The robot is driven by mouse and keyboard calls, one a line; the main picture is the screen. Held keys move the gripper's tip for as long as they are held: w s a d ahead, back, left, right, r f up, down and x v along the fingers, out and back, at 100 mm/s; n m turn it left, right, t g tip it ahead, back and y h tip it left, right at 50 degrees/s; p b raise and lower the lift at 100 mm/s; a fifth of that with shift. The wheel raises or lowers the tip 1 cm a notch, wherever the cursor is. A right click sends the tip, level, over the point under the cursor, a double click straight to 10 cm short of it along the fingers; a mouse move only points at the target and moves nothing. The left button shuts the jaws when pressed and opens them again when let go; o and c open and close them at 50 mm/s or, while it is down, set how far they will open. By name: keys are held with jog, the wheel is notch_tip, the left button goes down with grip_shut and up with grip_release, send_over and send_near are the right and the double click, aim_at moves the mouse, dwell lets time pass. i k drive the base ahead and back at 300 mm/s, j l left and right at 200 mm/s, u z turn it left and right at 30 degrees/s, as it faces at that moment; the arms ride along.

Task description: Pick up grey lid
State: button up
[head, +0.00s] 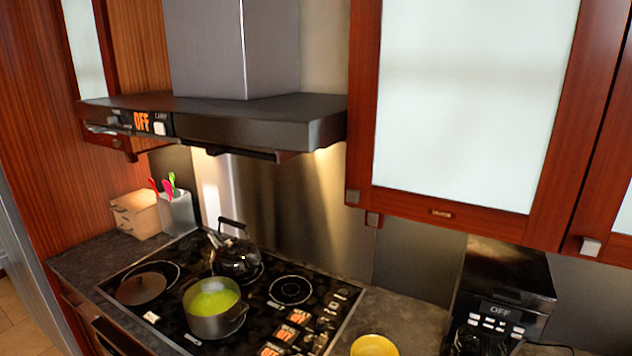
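A round, flat, dark grey-brown disc that looks like the lid (141,289) lies on the left side of the black cooktop (262,275). A small knob seems to show near its middle, but it is too small to be sure. A grey pot (214,324) with bright yellow-green contents stands just right of the lid, uncovered. My gripper is not in view.
A dark kettle (237,259) stands behind the pot. A wooden box (137,214) and a white utensil holder (177,213) stand at the back left. A yellow bowl (374,346) and a black coffee machine (498,295) are at right. A range hood (220,118) overhangs the cooktop.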

aim_at(140, 288)
jog(key=u, duration=1.55)
jog(key=i+j+u, duration=0.1)
jog(key=j, duration=0.3)
jog(key=i+j, duration=0.25)
jog(key=i+j+u, duration=0.15)
jog(key=j, duration=0.3)
jog(key=i+j+u, duration=0.1)
jog(key=i+j, duration=0.35)
jog(key=i, duration=0.45)
jog(key=i+j+u, duration=0.1)
jog(key=i+j, duration=0.15)
jog(key=i, duration=0.35)
jog(key=i+j, duration=0.15)
jog(key=i, duration=0.5)
jog(key=i+z, duration=0.4)
jog(key=i+j+z, duration=0.1)
jog(key=z, duration=0.25)
jog(key=i+j+z, duration=0.2)
jog(key=i+z, duration=0.35)
jog(key=z, duration=0.25)
jog(key=i+z, duration=0.2)
jog(key=z, duration=0.2)
jog(key=i+z, duration=0.15)
jog(key=z, duration=0.25)
jog(key=i+j+z, duration=0.1)
jog(key=z, duration=0.3)
jog(key=i+j+z, duration=0.15)
jog(key=z, duration=0.25)
jog(key=k+j, duration=0.05)
jog(key=j, duration=0.05)
